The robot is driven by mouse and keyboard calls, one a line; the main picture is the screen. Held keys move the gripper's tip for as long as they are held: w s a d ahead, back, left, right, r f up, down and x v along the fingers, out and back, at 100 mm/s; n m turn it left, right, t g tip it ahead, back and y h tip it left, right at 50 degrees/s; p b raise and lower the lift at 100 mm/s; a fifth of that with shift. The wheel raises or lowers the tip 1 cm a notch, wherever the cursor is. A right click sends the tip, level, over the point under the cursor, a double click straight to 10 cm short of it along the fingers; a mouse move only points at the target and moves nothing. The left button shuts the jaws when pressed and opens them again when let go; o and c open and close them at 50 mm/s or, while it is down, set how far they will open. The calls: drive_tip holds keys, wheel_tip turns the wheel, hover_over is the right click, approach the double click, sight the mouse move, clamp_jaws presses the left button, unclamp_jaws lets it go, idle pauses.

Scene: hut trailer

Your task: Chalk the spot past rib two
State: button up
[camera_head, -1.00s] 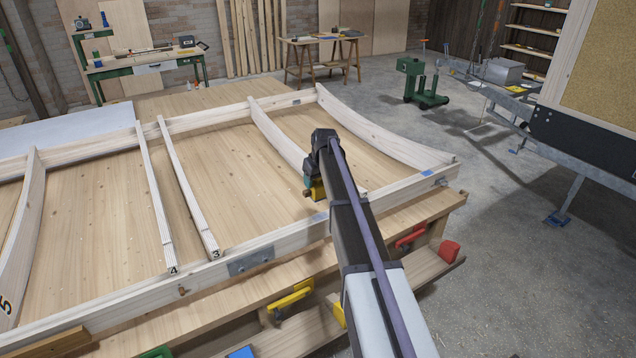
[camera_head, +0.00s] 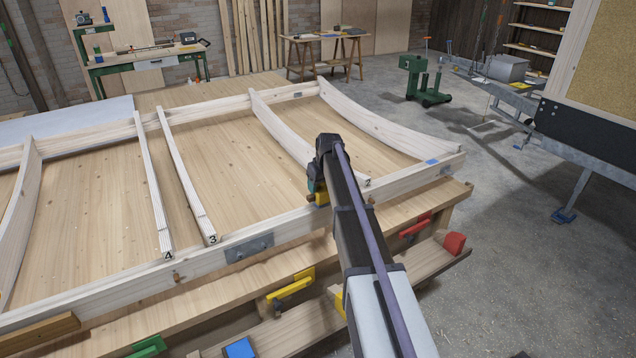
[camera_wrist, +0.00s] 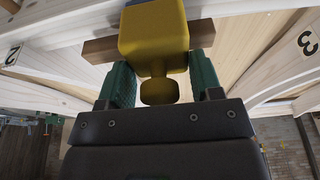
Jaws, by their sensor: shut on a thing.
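My gripper (camera_head: 318,187) is shut on a yellow tool (camera_head: 322,199). In the wrist view the yellow tool (camera_wrist: 153,30) has a blocky body and a round knob between my green fingers. A brown wooden bar (camera_wrist: 100,50) crosses behind it. Rib two (camera_head: 283,130), a curved pale rib marked 2, runs to the front rail (camera_head: 215,257) just right of my gripper in the head view. Its 2 label also shows at left in the wrist view (camera_wrist: 12,55). My gripper is at the front rail, between ribs two and three. Contact with the wood and any chalk mark are hidden.
Rib three (camera_head: 186,180) and rib four (camera_head: 153,190) lie left of my gripper; an end rib (camera_head: 390,125) curves at the right. A grey plate (camera_head: 249,248) is on the front rail. Yellow (camera_head: 290,288) and red (camera_head: 415,226) clamps sit below.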

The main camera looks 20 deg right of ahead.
drive_tip(key=shift+s, duration=0.85)
drive_tip(key=shift+w, duration=1.6)
drive_tip(key=shift+w+a+r+p, duration=0.1)
drive_tip(key=shift+w+r+p, duration=0.05)
drive_tip(key=shift+r+p, duration=0.4)
wheel_tip(320, 180, up, 6)
drive_tip(key=p, duration=0.6)
drive_tip(key=shift+r, duration=0.25)
